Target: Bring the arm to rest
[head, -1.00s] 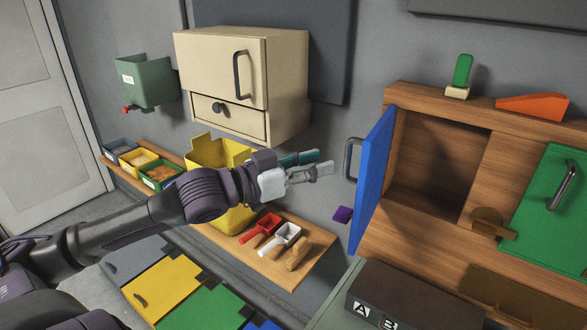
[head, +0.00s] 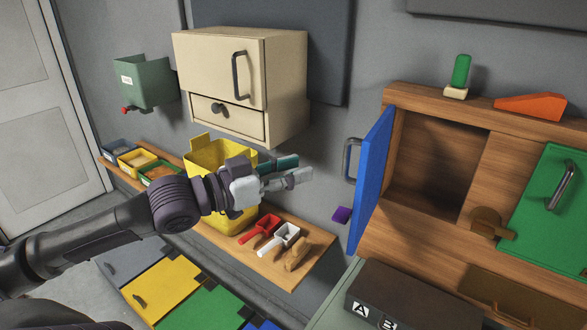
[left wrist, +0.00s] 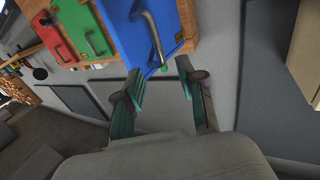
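My left gripper (head: 300,168) is in mid-air in the head view, in front of the yellow bin and left of the open blue door (head: 371,180). Its fingers point right and hold nothing. In the left wrist view the two teal-lined fingers (left wrist: 162,88) stand apart with a clear gap. The blue door (left wrist: 135,30) shows beyond them with its grey handle, apart from the fingers. My right gripper is in neither view.
The wooden cabinet (head: 437,228) has an open compartment behind the blue door and a shut green door (head: 548,215). A cream cabinet (head: 215,70) hangs above the yellow bin (head: 205,155). Scoops lie on the wooden shelf (head: 310,265). A dark box (head: 410,300) stands at the front.

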